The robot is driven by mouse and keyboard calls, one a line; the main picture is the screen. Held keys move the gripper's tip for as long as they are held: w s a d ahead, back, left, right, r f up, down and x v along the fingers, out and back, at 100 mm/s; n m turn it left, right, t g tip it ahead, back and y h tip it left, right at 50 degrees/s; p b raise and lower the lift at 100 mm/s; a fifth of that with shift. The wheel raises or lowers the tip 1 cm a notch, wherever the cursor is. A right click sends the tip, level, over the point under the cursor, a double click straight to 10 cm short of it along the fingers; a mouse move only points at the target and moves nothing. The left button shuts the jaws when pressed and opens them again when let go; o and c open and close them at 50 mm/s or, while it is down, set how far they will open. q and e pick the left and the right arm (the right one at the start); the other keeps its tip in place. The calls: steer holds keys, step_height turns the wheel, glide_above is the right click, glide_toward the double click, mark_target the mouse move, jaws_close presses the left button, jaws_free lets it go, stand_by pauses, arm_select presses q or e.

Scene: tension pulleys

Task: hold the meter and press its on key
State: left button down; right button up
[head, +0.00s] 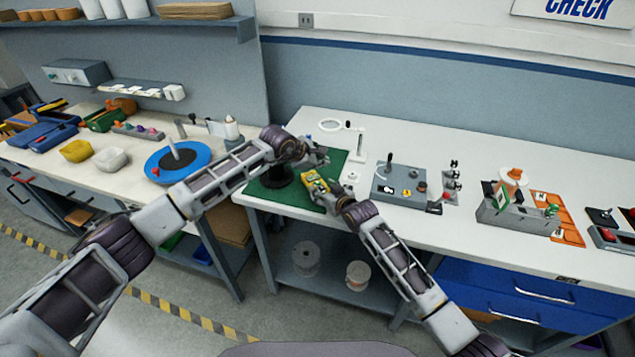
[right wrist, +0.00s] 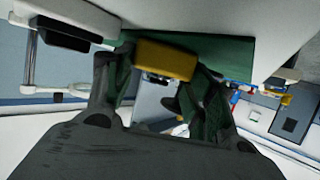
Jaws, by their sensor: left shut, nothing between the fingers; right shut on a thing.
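The yellow meter (head: 314,183) is at the green mat in the head view. My right gripper (head: 328,197) is shut on it. In the right wrist view the meter (right wrist: 166,60) shows as a yellow block between the two fingers of my right gripper (right wrist: 160,85). My left gripper (head: 318,156) is shut and empty, a little above and behind the meter, apart from it as far as I can tell. The on key is too small to make out.
The green mat (head: 268,197) lies on the white bench (head: 420,150). A black round stand (head: 279,175) is left of the meter. A grey panel with a lever (head: 398,183) is to the right.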

steer(key=o, duration=1.4)
steer(key=shift+c, duration=0.2)
steer(key=shift+d, duration=0.1)
steer(key=shift+v, duration=5.9)
arm_select(q)
steer(key=shift+d, duration=0.1)
arm_select(e)
steer(key=shift+s, duration=0.1)
